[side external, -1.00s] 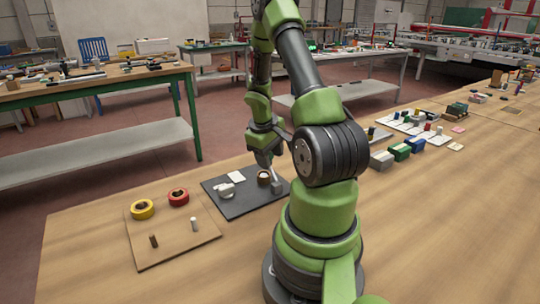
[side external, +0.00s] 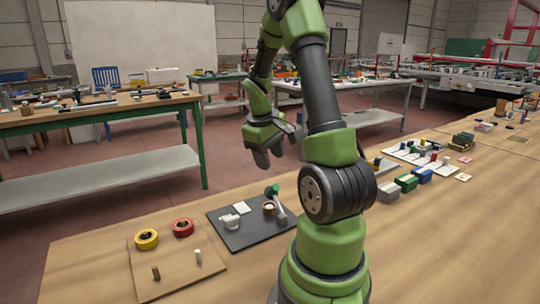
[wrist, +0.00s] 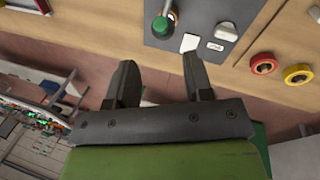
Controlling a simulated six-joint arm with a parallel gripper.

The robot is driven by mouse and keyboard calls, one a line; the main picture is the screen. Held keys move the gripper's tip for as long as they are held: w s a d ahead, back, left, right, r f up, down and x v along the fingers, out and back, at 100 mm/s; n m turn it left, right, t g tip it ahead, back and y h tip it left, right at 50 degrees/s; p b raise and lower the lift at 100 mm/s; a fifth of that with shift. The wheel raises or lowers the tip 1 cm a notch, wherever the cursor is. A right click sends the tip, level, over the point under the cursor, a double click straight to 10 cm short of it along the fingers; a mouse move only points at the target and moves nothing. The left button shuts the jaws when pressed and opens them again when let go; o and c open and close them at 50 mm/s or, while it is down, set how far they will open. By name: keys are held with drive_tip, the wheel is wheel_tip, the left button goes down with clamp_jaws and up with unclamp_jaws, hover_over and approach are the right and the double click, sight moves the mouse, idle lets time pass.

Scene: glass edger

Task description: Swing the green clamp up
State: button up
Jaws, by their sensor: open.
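The green clamp (side external: 272,190) is on the dark mat (side external: 230,236), with a green knob at the upper end of a grey lever. The lever stands raised and leaning, beside a round brown-rimmed piece. In the wrist view, the green knob (wrist: 160,25) shows at the top, beyond my fingers. My gripper (side external: 268,155) is above and behind the clamp, apart from it. Its two fingers are spread with nothing between them in the wrist view (wrist: 158,78).
A white piece (side external: 230,221) and a white card (side external: 242,208) share the mat. Coloured blocks (side external: 407,183) stand at right.

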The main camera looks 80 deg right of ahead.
drive_tip(key=w+d+g+y, duration=0.2)
drive_tip(key=w+g, duration=0.2)
drive_tip(key=shift+m, duration=0.3)
drive_tip(key=x, duration=1)
drive_tip(key=shift+f, duration=0.25)
clamp_jaws()
